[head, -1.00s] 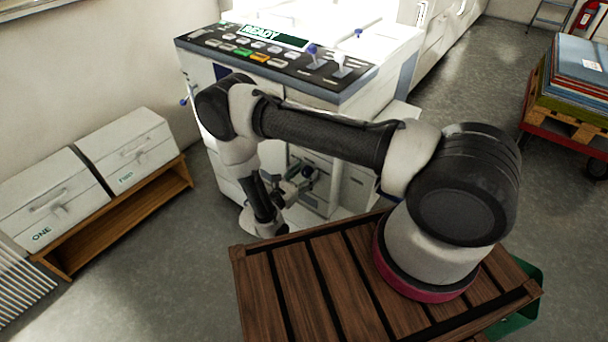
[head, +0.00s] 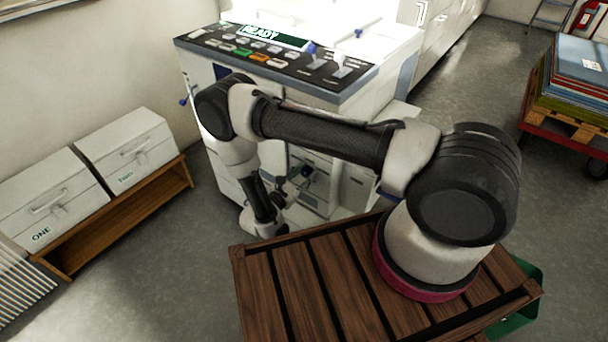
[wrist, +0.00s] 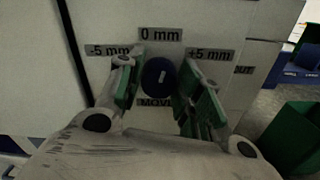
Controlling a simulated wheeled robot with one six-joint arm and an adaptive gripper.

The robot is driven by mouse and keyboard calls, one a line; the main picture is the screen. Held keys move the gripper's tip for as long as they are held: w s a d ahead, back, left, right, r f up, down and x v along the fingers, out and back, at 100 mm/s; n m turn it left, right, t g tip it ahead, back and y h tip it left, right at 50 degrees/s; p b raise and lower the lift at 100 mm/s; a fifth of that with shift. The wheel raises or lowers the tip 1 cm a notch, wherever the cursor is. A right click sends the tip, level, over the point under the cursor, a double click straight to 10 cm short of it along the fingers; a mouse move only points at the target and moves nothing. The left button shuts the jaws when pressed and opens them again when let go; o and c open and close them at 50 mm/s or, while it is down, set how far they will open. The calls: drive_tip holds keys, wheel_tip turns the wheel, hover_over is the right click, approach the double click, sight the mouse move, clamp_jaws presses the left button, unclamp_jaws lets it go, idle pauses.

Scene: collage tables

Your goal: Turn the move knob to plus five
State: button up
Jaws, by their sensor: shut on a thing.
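The move knob (wrist: 158,73) is a round dark blue knob on the pale machine front, seen in the wrist view. Its short white mark stands almost upright, leaning slightly right, toward the 0 mm label (wrist: 161,34). The -5 mm label (wrist: 108,50) is to its left and the +5 mm label (wrist: 210,55) to its right. A MOVE label below it is partly hidden. My gripper (wrist: 160,80) has its green-padded fingers on either side of the knob and is shut on it. In the head view my gripper is low at the machine front, and the knob cannot be made out.
The machine's top panel (head: 270,55) shows READY. The slatted wooden top (head: 300,290) is beneath my arm. Two white boxes, ONE (head: 50,205) and TWO (head: 125,150), sit on a wooden shelf at left. A green bin (wrist: 292,135) is at right in the wrist view.

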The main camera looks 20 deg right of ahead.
drive_tip(key=m, duration=0.4)
drive_tip(key=shift+m, duration=0.3)
drive_tip(key=m, duration=0.4)
drive_tip(key=shift+s+f, duration=0.1)
drive_tip(key=shift+f, duration=0.05)
drive_tip(key=shift+m, duration=0.3)
drive_tip(key=o, duration=1)
drive_tip(key=v, duration=1.2)
